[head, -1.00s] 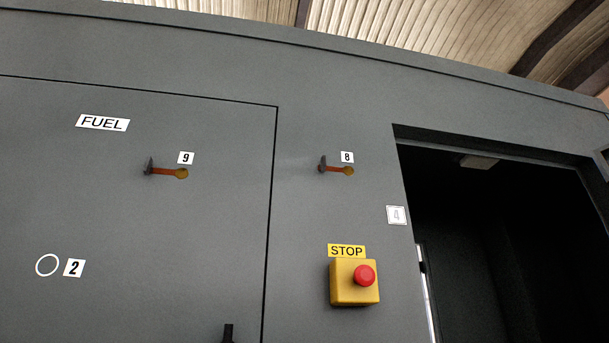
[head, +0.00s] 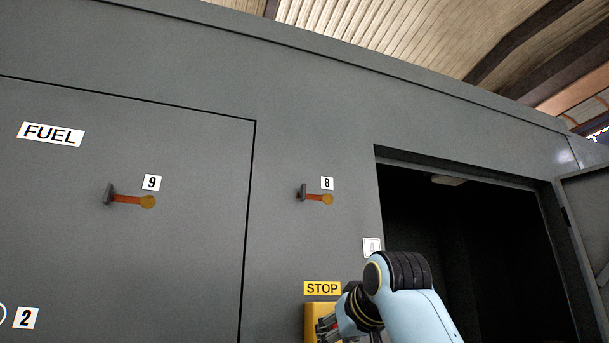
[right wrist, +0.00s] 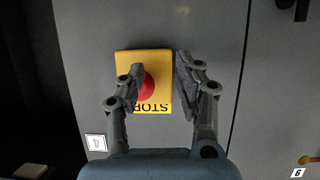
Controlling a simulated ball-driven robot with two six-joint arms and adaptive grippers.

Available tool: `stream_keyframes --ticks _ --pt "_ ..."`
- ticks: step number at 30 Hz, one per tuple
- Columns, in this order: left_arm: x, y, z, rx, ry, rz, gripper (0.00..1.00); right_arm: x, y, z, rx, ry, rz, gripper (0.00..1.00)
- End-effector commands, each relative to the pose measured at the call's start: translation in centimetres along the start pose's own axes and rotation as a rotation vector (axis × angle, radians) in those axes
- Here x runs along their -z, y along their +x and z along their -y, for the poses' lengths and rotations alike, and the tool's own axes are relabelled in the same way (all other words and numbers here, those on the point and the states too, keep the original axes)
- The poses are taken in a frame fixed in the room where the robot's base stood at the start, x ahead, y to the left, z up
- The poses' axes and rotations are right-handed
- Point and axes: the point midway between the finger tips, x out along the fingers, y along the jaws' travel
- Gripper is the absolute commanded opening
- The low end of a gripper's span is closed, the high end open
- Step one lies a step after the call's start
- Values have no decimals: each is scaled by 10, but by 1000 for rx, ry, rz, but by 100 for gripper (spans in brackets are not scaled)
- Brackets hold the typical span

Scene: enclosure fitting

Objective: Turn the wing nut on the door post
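No part is clearly recognisable as a wing nut. On the grey post between the fuel door and the dark doorway, an orange fitting with a dark crosspiece and yellow round end (head: 316,197) sits beside label 8. A similar fitting (head: 128,200) sits on the fuel door beside label 9. My right gripper (right wrist: 160,75) is open in the right wrist view, its fingers in front of the yellow stop box (right wrist: 130,62) and red button (right wrist: 148,86). Nothing shows between them; contact cannot be told. In the head view, my right arm hides much of the box. My left gripper is out of view.
The dark doorway (head: 450,230) is right of the post, with an open door panel (head: 590,210) at its far side. A black handle (right wrist: 294,9) shows at the right wrist view's top right. The wall around label 8 is clear.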

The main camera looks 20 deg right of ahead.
Motion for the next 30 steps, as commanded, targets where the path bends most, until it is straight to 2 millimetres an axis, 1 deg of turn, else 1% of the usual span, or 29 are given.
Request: stream_keyframes --ticks 1,2,3,5,6,8,9,12,13,15,16,18,20,23,30 --pt "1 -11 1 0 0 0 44 38 -26 1 2 1 -46 34" --pt "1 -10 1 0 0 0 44 53 -33 1 4 2 -67 34" --pt "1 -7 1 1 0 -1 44 74 -33 3 7 4 -96 34" --pt "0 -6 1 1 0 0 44 109 -42 6 13 6 -144 34" --pt "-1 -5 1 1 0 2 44 134 -49 8 17 7 -177 34" --pt "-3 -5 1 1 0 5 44 170 -63 10 22 8 -227 34" --pt "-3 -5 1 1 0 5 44 191 -72 12 26 8 -257 34" --pt "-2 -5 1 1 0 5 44 240 -97 16 33 8 -326 34" --pt "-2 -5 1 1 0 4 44 251 -104 17 35 8 -342 34" --pt "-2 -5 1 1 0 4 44 272 -116 19 39 7 -372 34" --pt "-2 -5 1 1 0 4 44 278 -120 19 40 7 -381 34" --pt "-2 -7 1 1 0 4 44 288 -124 20 41 7 -393 34" --pt "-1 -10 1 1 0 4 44 293 -121 21 42 6 -395 34" --pt "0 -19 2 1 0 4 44 300 -107 21 42 6 -393 34" --pt "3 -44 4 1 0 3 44 320 -63 23 42 6 -393 34"
